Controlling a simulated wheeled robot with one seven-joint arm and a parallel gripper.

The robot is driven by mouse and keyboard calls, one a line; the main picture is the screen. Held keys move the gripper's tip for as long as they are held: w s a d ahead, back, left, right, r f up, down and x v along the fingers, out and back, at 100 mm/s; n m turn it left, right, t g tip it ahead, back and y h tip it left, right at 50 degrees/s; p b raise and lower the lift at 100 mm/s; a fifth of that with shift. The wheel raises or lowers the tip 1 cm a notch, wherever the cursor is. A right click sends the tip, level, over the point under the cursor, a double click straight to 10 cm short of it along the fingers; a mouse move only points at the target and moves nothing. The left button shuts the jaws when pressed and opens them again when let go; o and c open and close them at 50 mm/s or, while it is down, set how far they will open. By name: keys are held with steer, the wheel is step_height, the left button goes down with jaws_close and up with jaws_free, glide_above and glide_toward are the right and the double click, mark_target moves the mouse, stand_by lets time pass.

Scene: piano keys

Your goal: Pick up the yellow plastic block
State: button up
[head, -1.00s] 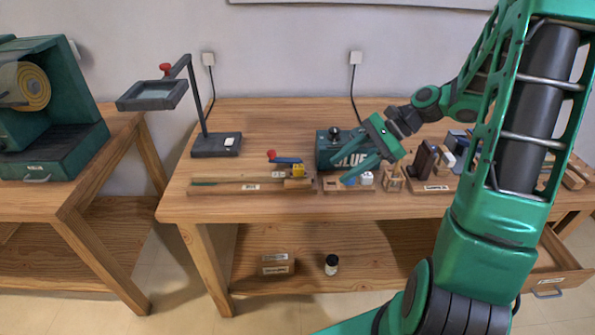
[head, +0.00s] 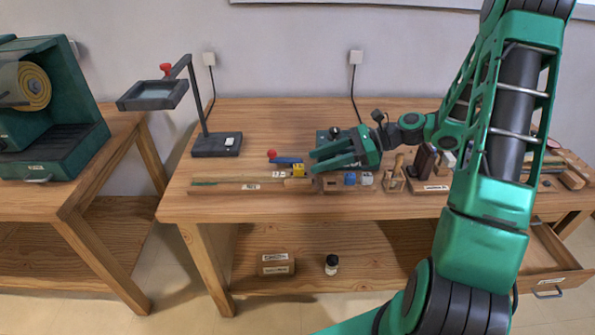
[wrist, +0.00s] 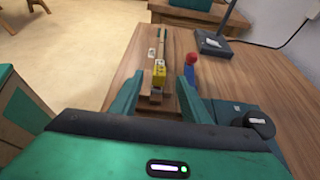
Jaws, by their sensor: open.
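The yellow plastic block (head: 298,170) sits at the right end of a long wooden strip on the workbench. In the wrist view the yellow block (wrist: 158,76) shows upright between my two fingers, a little beyond their tips. My gripper (head: 312,162) is open and empty, its fingers pointing left just to the right of the block. The gripper also shows at the bottom of the wrist view (wrist: 162,82). I cannot tell the exact gap between fingertips and block.
A red-knobbed blue lever (head: 285,159) stands right behind the block. A blue block (head: 350,179) and a white block (head: 367,179) sit in a wooden holder to the right. A lamp-like stand (head: 215,145) is at the back left.

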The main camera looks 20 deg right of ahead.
mark_target(302, 166)
steer(key=x, duration=0.5)
steer(key=shift+f, duration=0.1)
steer(key=shift+d, duration=0.1)
steer(key=shift+c, duration=0.3)
jaws_close()
